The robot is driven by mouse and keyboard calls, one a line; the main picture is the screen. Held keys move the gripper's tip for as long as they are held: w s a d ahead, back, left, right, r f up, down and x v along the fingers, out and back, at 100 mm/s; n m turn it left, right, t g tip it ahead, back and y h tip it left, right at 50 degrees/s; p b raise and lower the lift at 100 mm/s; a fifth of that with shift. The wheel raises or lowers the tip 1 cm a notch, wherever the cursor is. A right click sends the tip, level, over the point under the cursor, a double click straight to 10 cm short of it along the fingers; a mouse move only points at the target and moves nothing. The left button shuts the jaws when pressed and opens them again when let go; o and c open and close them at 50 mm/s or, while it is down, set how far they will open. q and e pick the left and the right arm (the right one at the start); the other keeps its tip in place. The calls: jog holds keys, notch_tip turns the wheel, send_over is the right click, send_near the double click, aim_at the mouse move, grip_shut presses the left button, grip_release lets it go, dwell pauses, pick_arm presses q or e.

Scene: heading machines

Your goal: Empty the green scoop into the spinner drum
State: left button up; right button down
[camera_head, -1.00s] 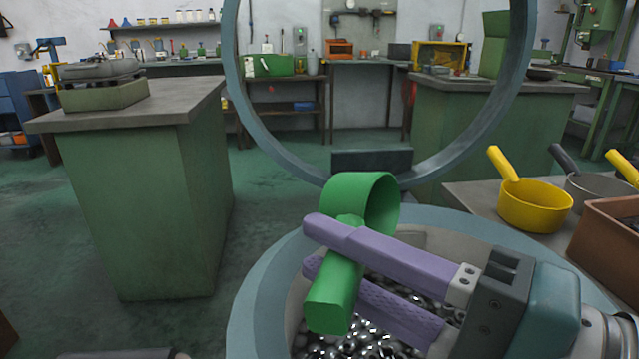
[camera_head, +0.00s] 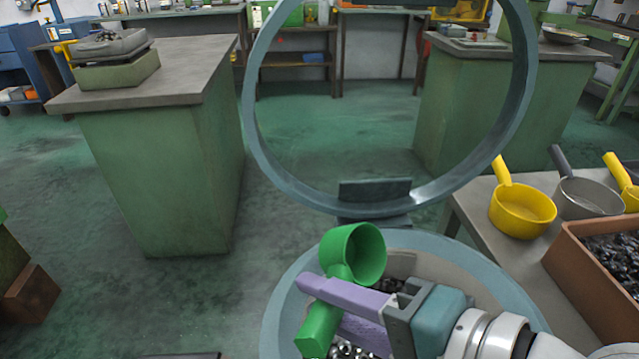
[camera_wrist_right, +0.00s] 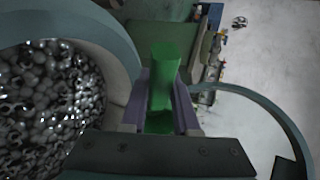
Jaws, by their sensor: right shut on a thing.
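My right gripper (camera_head: 315,305) is shut on the handle of the green scoop (camera_head: 345,262). The scoop is above the far left part of the round spinner drum (camera_head: 283,312). Its cup lies tilted on its side, with its mouth facing right and toward the head camera. The visible inside of the cup is bare green; its deepest part is partly hidden. Shiny metal pieces lie in the drum, and they fill much of the left of the right wrist view (camera_wrist_right: 45,95). There the green handle (camera_wrist_right: 163,80) is between the purple fingers. My left gripper is not in view.
A large grey-blue ring (camera_head: 262,150) stands upright behind the drum. At right, a table holds yellow pans (camera_head: 522,212), a grey pan (camera_head: 588,198) and a brown box (camera_head: 575,262) of dark pieces. A green cabinet (camera_head: 165,180) stands left, with open floor around it.

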jog(key=shift+w+a+r+g+h+p, duration=0.25)
jog(key=shift+r+g+h+p, duration=0.25)
jog(key=shift+g+h+p, duration=1.1)
jog(key=shift+w+a+r+g+h+p, duration=0.25)
jog(key=shift+r+g+h+p, duration=0.4)
jog(key=shift+p, duration=1.75)
jog(key=shift+w+a+r+g+h+p, duration=0.3)
jog(key=shift+g+h+p, duration=1)
jog(key=shift+p, duration=0.7)
